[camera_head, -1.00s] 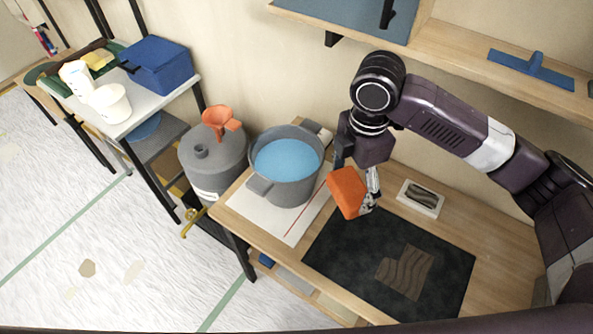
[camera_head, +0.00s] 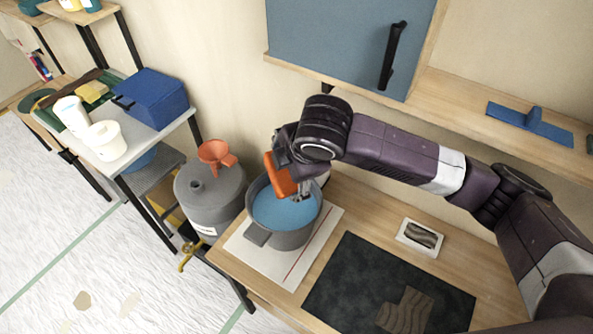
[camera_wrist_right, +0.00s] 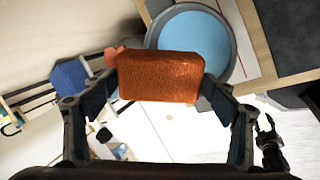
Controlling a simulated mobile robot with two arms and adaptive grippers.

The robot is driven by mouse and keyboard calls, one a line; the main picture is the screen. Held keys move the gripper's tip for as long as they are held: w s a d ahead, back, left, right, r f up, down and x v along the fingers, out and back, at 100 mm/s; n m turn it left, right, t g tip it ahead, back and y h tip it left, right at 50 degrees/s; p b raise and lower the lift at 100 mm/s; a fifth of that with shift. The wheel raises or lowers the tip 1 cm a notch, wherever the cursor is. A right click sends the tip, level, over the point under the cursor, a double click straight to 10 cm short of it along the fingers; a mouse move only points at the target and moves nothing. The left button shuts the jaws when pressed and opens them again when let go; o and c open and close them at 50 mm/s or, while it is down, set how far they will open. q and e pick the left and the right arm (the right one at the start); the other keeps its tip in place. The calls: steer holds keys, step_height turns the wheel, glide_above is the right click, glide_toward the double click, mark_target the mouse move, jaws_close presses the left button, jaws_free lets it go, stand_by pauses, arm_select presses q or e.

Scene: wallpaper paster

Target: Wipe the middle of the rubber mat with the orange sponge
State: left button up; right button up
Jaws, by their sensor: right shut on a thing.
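The orange sponge (camera_head: 281,177) is held in my right gripper (camera_head: 295,184), over the grey pot (camera_head: 287,239) of blue liquid (camera_head: 283,210). In the right wrist view the sponge (camera_wrist_right: 160,77) sits between the two fingers, and the pot's liquid (camera_wrist_right: 195,42) lies behind it. I cannot tell whether the sponge touches the liquid. The dark rubber mat (camera_head: 350,272) lies on the wooden table to the right of the pot, with a brown wavy patch (camera_head: 405,311) on it. The mat's lower part is cut off. My left gripper is not in the head view.
The pot stands on a white sheet (camera_head: 316,240). A small framed wavy sample (camera_head: 420,237) lies behind the mat. A grey drum (camera_head: 208,195) with an orange funnel (camera_head: 215,154) stands left of the pot. A wooden shelf (camera_head: 450,95) overhangs the table's back.

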step_height(320, 180, down, 3)
steer(key=shift+r+b, duration=0.15)
steer(key=shift+b, duration=1.1)
step_height(320, 180, down, 3)
steer(key=b, duration=0.3)
steer(key=shift+r, duration=0.1)
steer(key=shift+f, duration=0.3)
arm_select(q)
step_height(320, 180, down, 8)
steer(key=b, duration=0.1)
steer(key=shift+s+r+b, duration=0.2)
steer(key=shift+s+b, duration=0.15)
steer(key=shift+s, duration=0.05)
arm_select(e)
step_height(320, 180, down, 4)
steer(key=shift+f, duration=0.15)
steer(key=shift+f, duration=0.1)
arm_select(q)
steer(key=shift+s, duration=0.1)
arm_select(e)
steer(key=shift+f, duration=0.4)
